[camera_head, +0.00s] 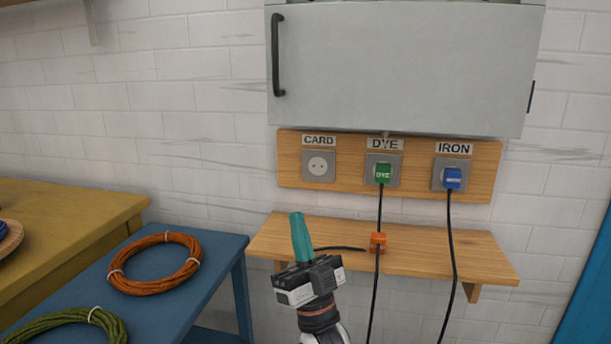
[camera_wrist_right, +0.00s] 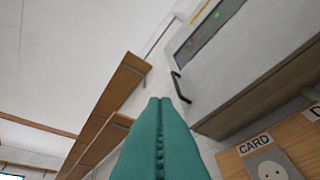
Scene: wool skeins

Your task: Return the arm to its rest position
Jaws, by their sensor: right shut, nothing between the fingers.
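My right gripper (camera_head: 301,238) stands in front of the small wooden shelf in the head view, with its teal fingers pointing up. The fingers are shut against each other with nothing between them. In the right wrist view the shut teal fingers (camera_wrist_right: 160,135) point up towards the wall and the grey cabinet. My left gripper is in neither view.
A wooden socket board (camera_head: 408,187) holds an empty CARD socket (camera_head: 319,166), a green DYE plug (camera_head: 383,173) and a blue IRON plug (camera_head: 452,178). A grey cabinet (camera_head: 400,70) hangs above. An orange clip (camera_head: 378,242) sits at the shelf (camera_head: 480,258). An orange coil (camera_head: 155,284) lies on the blue table (camera_head: 190,308).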

